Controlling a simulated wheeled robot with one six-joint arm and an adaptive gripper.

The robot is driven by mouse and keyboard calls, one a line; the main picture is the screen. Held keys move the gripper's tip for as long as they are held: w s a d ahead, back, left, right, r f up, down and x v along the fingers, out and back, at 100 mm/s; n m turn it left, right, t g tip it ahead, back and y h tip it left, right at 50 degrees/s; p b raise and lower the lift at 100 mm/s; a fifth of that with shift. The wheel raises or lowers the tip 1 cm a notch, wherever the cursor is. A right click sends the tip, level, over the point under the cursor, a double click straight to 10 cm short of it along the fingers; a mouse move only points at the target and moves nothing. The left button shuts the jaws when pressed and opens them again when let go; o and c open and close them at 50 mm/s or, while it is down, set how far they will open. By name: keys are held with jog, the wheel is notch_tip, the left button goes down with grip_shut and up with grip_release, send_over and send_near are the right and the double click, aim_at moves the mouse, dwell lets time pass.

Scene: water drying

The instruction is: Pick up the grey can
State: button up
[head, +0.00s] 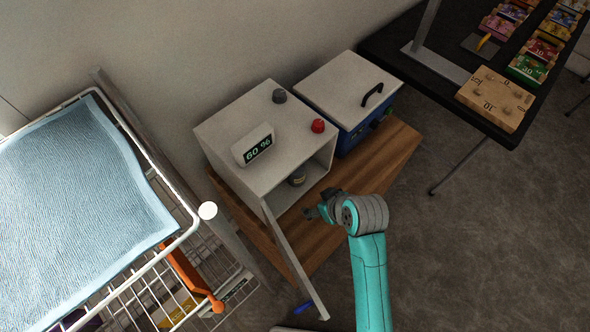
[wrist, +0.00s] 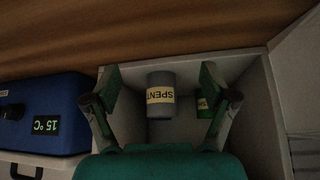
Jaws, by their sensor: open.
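The grey can (wrist: 160,88) has a cream label reading SPENT, upside down in the wrist view. It is inside the open white box (head: 238,128), and only part of the can (head: 297,178) shows in the head view. My gripper (wrist: 160,80) is open, with one finger on each side of the can in the wrist view. No contact shows, and I cannot tell how far the can is from the fingers. In the head view, my gripper (head: 313,211) is just outside the box's opening.
A green can (wrist: 203,103) is beside the grey can, partly behind a finger. The box's open door (head: 293,262) is left of my arm. A blue cooler (head: 352,95) stands beside the box on the wooden surface (head: 385,150). A wire cart (head: 150,262) is at left.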

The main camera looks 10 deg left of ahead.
aim_at(302, 174)
jog(key=w+a, duration=0.3)
jog(key=w, duration=0.1)
jog(key=w+a, duration=0.4)
jog(key=shift+w+a+f, duration=0.15)
jog(key=shift+w+f, duration=0.1)
jog(key=shift+f, duration=0.25)
jog(key=c, duration=1.3)
